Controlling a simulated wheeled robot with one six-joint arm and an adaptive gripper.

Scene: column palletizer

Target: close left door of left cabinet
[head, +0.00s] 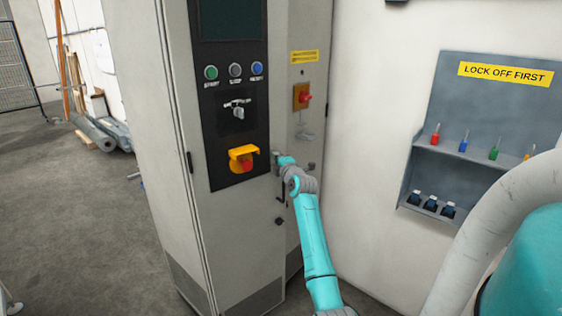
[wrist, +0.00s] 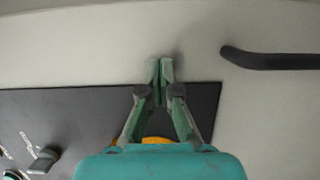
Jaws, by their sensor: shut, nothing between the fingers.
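The left cabinet (head: 135,90) is a grey steel cabinet. Its left door (head: 233,220) carries a black control panel (head: 215,165) and a dark bar handle (head: 281,192) near its right edge. The door's lower right edge seems to stand slightly proud of the right-hand part; how far it is open I cannot tell. My gripper (head: 279,158) is at the door's right edge, above the handle. In the wrist view my gripper (wrist: 160,70) is shut and empty, its tips at or very near the plain door face (wrist: 100,45), with the handle (wrist: 270,60) to the right.
A yellow and red emergency stop (head: 243,160) projects from the panel close left of my gripper. A red switch (head: 303,97) sits on the right-hand part. A lockout board (head: 480,120) hangs on the wall at right. Floor (head: 90,220) at left is clear.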

